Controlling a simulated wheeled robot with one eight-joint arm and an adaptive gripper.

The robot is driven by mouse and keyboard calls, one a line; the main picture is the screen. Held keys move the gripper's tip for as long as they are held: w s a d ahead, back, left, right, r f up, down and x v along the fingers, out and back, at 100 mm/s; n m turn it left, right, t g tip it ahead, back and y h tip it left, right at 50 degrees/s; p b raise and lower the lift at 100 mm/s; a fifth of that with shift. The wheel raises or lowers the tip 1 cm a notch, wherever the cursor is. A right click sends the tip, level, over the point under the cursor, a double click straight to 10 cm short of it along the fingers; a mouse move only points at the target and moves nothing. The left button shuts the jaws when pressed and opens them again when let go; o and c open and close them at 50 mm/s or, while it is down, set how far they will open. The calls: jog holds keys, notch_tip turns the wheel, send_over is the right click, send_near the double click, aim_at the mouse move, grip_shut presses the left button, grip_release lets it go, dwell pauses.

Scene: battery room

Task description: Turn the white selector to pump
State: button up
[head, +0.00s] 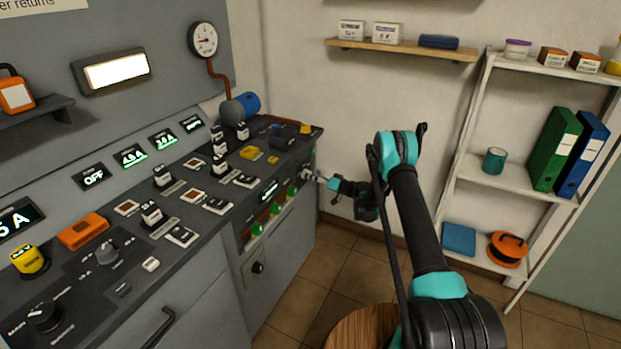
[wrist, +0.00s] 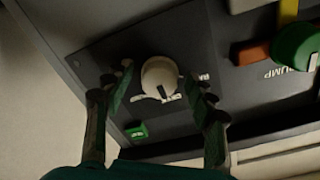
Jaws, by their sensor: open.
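The white selector (wrist: 157,74) is a round knob on a dark plate in the wrist view. A dark pointer mark on it points down and slightly right in that picture. White lettering beside it is partly hidden and I cannot read it. My gripper (wrist: 161,80) is open, with one finger on each side of the knob; I cannot tell whether either touches it. In the head view my gripper (head: 322,180) is at the right end of the console's front, where the selector is too small to make out clearly.
A green square (wrist: 138,132) sits below left of the selector. A green round knob (wrist: 294,46) with a red part is at right, near the word PUMP. The grey console (head: 212,246) carries many switches. A white shelf rack (head: 462,130) stands right of my arm.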

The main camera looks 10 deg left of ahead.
jog(key=shift+c, duration=0.4)
jog(key=c, duration=1.1)
jog(key=shift+m, duration=0.3)
jog(key=m, duration=1.1)
jog(key=shift+r, duration=0.15)
jog(key=o, duration=1.2)
